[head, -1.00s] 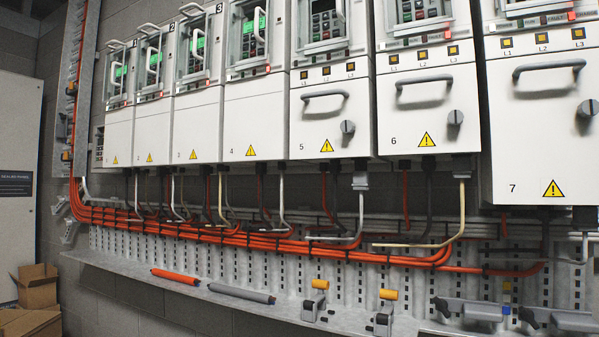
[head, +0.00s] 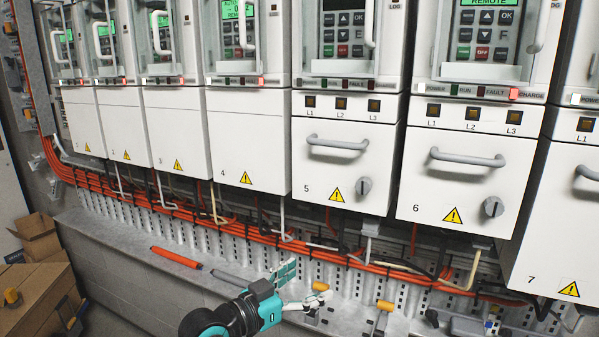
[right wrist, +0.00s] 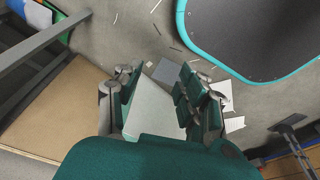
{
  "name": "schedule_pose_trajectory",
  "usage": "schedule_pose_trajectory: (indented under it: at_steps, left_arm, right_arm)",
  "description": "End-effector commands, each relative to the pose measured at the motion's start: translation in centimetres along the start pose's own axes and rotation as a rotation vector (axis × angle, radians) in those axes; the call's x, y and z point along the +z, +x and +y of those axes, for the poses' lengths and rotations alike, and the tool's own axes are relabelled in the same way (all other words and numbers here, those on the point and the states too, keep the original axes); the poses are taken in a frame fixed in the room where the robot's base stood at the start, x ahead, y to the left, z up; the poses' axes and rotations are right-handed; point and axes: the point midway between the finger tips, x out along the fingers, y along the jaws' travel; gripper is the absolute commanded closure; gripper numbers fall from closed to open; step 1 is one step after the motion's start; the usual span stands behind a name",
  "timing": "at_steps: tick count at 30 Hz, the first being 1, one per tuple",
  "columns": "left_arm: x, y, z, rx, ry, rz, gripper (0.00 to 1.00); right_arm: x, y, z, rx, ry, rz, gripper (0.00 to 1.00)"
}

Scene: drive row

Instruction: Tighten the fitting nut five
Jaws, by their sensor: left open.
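Drive cabinet 5 (head: 340,170) hangs in the middle of the head view, with a handle and a round knob. A grey fitting (head: 371,229) sits under its right lower edge, with a pale cable leading down from it. Whether this is fitting nut five I cannot tell for certain; no number shows on it. My left gripper (head: 312,283) is open and empty, low in the head view, below and left of the fitting and apart from it. My right gripper (right wrist: 168,88) shows in the right wrist view with its fingers apart and the floor behind them.
A ledge (head: 130,238) under the cabinets holds an orange rod (head: 175,257), a grey rod (head: 232,279) and a yellow-handled tool (head: 385,305). Orange cables (head: 180,212) run along the wall. Cardboard boxes (head: 40,290) stand at the lower left. Cabinet 6 (head: 465,170) is to the right.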

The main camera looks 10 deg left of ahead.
Motion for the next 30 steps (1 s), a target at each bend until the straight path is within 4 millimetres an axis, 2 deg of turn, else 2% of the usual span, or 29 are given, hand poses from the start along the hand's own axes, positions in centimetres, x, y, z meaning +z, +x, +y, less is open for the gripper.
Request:
schedule_pose_trajectory:
  at_steps: [1, 3, 7, 11, 17, 30]
  left_arm:
    - [-4.4, 0.2, -0.9, 0.002, 0.008, 0.012, 0.13]
    - [-7.0, 0.6, -1.8, 0.005, 0.011, 0.027, 0.13]
    - [-10.1, 0.9, -2.9, 0.005, 0.011, 0.047, 0.13]
    - [-11.0, 1.1, -3.3, 0.007, 0.01, 0.055, 0.13]
    - [-11.0, 2.6, -3.3, 0.006, 0.009, 0.059, 0.13]
    - [-11.2, 7.8, -3.3, 0.006, 0.009, 0.058, 0.13]
  right_arm:
    - [1.7, -2.6, 0.0, 0.0, -0.001, -0.038, 0.6]
    - [3.8, -3.6, 0.1, 0.0, -0.001, -0.075, 0.6]
    - [6.6, -4.8, 0.1, 0.0, -0.002, -0.121, 0.6]
    - [7.8, -5.1, 0.1, 0.0, -0.002, -0.139, 0.6]
    - [8.0, -4.8, 0.1, 0.0, -0.003, -0.141, 0.6]
    - [8.2, -4.0, 0.1, 0.0, -0.002, -0.141, 0.6]
